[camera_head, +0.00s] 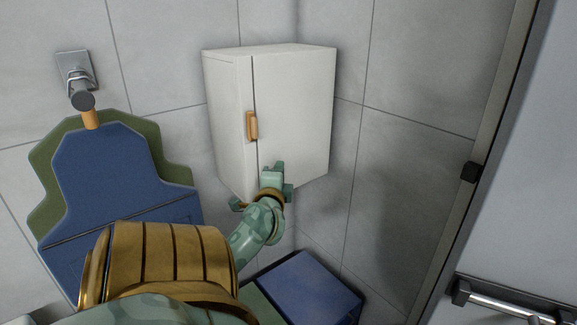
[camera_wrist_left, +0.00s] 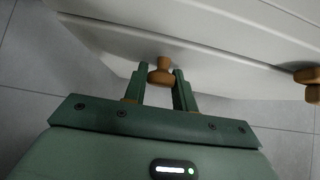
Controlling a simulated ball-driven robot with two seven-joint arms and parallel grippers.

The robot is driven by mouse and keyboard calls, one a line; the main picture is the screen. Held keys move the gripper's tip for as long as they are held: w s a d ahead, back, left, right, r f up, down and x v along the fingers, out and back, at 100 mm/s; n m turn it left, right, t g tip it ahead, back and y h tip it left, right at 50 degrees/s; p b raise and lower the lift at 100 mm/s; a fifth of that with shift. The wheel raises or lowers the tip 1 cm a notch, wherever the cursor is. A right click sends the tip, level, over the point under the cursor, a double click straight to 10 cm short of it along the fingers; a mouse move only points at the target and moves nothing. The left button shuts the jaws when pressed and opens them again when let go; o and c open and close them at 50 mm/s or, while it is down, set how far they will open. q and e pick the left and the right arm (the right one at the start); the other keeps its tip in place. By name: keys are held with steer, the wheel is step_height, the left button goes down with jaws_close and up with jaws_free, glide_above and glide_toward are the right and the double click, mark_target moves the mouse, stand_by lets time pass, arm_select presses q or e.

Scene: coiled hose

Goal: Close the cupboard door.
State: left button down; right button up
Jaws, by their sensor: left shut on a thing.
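The white cupboard (camera_head: 295,110) hangs in the tiled corner in the head view. Its door (camera_head: 228,110) has a wooden handle (camera_head: 252,126) beside a thin dark seam; how far the door stands open is hard to tell. My left gripper (camera_head: 272,170) is at the cupboard's lower part, below that handle. In the left wrist view, my left gripper (camera_wrist_left: 160,82) has its fingers on either side of a small wooden knob (camera_wrist_left: 160,70) by a white panel and is shut on it. Another wooden handle (camera_wrist_left: 306,76) shows at the right edge. My right gripper is out of view.
A blue bag-shaped thing (camera_head: 115,165) with a green one behind it hangs from a metal wall hook (camera_head: 77,75) at left. A blue box-like thing (camera_head: 305,285) lies below the cupboard. A framed panel with a metal bar (camera_head: 510,305) stands at right.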

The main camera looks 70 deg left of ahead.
arm_select(q)
steer(key=shift+s+a, duration=0.1)
steer(key=shift+a, duration=0.05)
steer(key=c, duration=1.2)
jaws_free()
steer(key=shift+s, duration=0.1)
steer(key=shift+s+d, duration=0.1)
steer(key=shift+d, duration=0.1)
steer(key=v, duration=1.1)
steer(key=shift+d, duration=0.4)
